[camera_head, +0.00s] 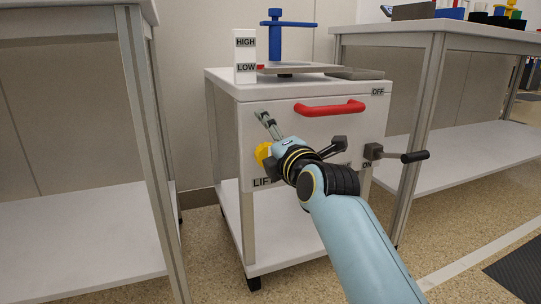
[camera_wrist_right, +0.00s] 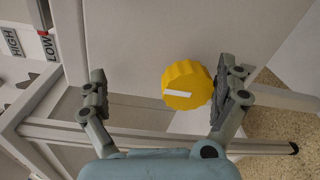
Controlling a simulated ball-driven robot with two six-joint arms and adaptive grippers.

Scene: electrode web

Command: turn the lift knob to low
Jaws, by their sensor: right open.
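The yellow lift knob (camera_head: 261,153) is on the front panel of the white cabinet (camera_head: 290,128), partly hidden by my right arm. In the right wrist view the ridged knob (camera_wrist_right: 196,78) carries a white pointer bar, lying nearly level in the picture. My right gripper (camera_head: 268,122) is open, and its fingers (camera_wrist_right: 166,92) stand on either side of the knob. The knob is much nearer the right-hand finger in that view; I cannot tell if they touch. A HIGH/LOW plate (camera_head: 245,57) stands on the cabinet top, with a small red mark beside LOW. The left gripper is not in view.
A red handle (camera_head: 330,108) crosses the panel above my arm. A black-gripped lever (camera_head: 402,157) sits at the ON/OFF labels on the right. A blue post (camera_head: 276,42) stands on top. White tables flank the cabinet, with open floor between.

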